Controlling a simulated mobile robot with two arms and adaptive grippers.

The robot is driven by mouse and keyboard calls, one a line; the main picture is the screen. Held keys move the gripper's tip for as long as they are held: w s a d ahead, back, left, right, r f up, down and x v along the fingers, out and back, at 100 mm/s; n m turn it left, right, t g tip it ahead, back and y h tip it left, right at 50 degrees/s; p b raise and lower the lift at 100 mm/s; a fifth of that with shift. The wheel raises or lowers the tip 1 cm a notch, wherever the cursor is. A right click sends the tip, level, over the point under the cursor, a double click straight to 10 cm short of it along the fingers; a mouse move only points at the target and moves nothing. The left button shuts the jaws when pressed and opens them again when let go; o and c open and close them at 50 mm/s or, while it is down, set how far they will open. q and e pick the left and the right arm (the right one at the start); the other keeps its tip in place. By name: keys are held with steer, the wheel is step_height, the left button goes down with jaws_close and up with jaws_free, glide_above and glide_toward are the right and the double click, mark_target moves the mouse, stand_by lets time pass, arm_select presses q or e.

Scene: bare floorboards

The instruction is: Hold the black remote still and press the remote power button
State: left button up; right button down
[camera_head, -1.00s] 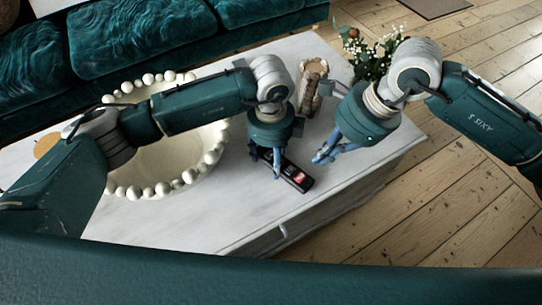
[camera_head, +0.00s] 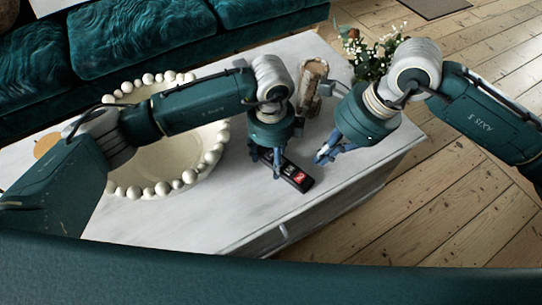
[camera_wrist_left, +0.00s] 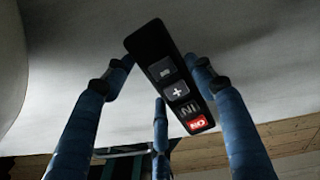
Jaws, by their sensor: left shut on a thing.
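The black remote (camera_head: 291,172) is at the front part of the white table, with its red button (camera_head: 300,177) toward the near right end. My left gripper (camera_head: 267,160) is shut on the remote's far left part. In the left wrist view, blue fingers stand on both sides of the remote (camera_wrist_left: 158,62), and a third finger is below it. The red button (camera_wrist_left: 197,124) is uncovered there. I cannot tell whether the remote touches the tabletop. My right gripper (camera_head: 325,156) hangs just right of the remote, apart from it, its fingers close together.
A large pale bowl with a beaded rim (camera_head: 162,190) stands left on the white table (camera_head: 225,222). A brownish sculpted object (camera_head: 312,80) and a flower vase (camera_head: 372,62) stand behind my grippers. A teal sofa (camera_head: 140,38) lies behind. Floorboards are open at right.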

steer(key=shift+w+a+r+m+t+y, duration=0.1)
steer(key=shift+a+r+m+t+y, duration=0.2)
steer(key=shift+a+m+t+y, duration=0.4)
steer(key=shift+a+r+m+t+y, duration=0.35)
steer(key=shift+m+t+y, duration=0.15)
steer(key=shift+m+y, duration=0.25)
steer(key=shift+w+a+r+m+t+y, duration=0.1)
steer(key=shift+a+r+m+t+y, duration=0.15)
steer(key=shift+a+m+t+y, duration=0.4)
steer(key=shift+d+f, duration=0.1)
glide_toward(292, 171)
steer(key=shift+x, duration=2.35)
steer(key=shift+w, duration=0.1)
steer(key=shift+f, duration=0.2)
